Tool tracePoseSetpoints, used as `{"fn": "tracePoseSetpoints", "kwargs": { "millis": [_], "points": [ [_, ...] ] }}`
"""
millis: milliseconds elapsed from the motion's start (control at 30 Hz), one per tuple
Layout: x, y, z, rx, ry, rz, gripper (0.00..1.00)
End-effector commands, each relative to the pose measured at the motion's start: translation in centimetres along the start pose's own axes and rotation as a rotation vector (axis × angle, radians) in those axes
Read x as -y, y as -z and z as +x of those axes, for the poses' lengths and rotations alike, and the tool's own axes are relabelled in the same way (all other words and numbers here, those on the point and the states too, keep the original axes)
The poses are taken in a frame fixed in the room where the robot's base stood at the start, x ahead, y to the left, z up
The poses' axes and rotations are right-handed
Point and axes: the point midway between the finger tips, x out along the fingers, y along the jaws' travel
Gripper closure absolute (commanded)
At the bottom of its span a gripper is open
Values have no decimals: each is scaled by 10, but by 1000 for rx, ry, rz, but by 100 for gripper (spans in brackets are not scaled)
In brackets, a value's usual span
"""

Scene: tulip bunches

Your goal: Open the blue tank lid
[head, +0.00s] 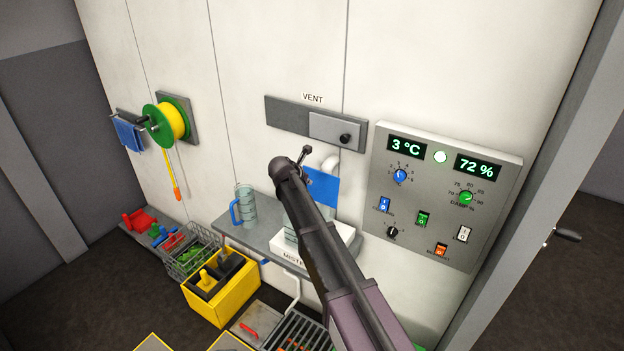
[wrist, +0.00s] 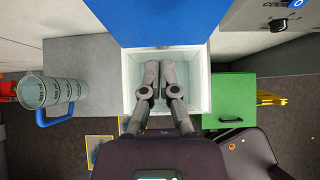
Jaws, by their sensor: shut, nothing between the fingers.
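The blue tank lid (head: 322,187) stands raised against the wall behind the white mister tank (head: 346,240). In the wrist view the lid (wrist: 165,22) fills the top middle, and the tank (wrist: 204,100) below it is uncovered, with its pale inside showing. My gripper (wrist: 161,68) is shut and empty, its fingers pointing over the tank opening toward the lid. I cannot tell whether the fingertips touch the lid.
A clear jug (head: 245,207) with a blue handle stands on the grey shelf (head: 262,238) left of the tank. A control panel (head: 440,190) is on the wall to the right and a vent slide (head: 330,127) is above. A yellow box (head: 221,287) stands below the shelf.

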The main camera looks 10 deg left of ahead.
Motion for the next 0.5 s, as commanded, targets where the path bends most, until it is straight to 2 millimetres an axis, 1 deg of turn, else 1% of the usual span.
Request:
{"fn": "tracePoseSetpoints", "kwargs": {
  "millis": [33, 500],
  "points": [
    [1, -4, -10, 0, 0, -1, 100],
    [2, -10, -57, -1, 2, 2, 100]
  ]
}}
